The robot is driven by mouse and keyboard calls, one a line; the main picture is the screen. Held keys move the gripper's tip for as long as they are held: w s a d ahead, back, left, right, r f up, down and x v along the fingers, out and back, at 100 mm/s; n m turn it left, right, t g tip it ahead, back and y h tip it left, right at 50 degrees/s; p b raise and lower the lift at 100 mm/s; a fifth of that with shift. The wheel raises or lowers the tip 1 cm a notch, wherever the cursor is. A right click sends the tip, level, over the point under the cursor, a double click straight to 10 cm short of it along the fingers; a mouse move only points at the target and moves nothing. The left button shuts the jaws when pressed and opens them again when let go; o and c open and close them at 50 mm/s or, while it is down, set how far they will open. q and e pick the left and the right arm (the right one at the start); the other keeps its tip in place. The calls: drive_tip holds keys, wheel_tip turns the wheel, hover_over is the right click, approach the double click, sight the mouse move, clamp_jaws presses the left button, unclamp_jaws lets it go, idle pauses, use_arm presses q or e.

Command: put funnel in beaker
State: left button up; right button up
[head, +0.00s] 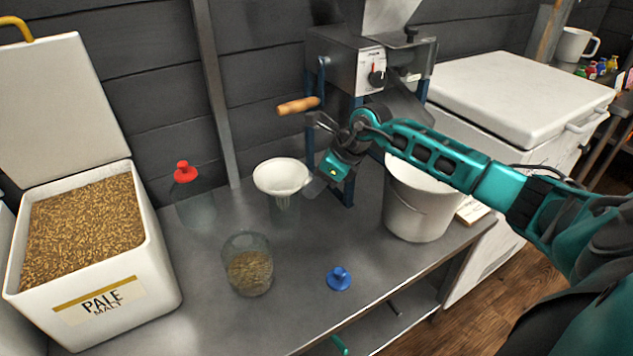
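The white funnel (281,174) is on the steel table, wide mouth up. Something clear shows under its bowl; I cannot tell whether that is its spout or a glass vessel. A clear glass beaker (248,265) partly filled with grain stands in front of it, slightly to the left. My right gripper (314,184) is at the funnel's right rim, pointing down and left. I cannot tell whether its fingers touch the rim or how far apart they are. My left gripper is not seen.
A clear flask with a red stopper (186,172) stands left of the funnel. A blue stopper (339,279) lies near the front edge. The pale malt bin (105,305) is at left. A grain mill (345,65) with a wooden handle and a white bucket (415,215) are at right.

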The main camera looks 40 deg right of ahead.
drive_tip(key=o, duration=0.5)
drive_tip(key=shift+c, duration=0.2)
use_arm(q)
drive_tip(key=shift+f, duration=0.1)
use_arm(e)
drive_tip(key=shift+o, duration=0.5)
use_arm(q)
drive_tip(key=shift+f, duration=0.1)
use_arm(e)
drive_tip(key=shift+r, duration=0.1)
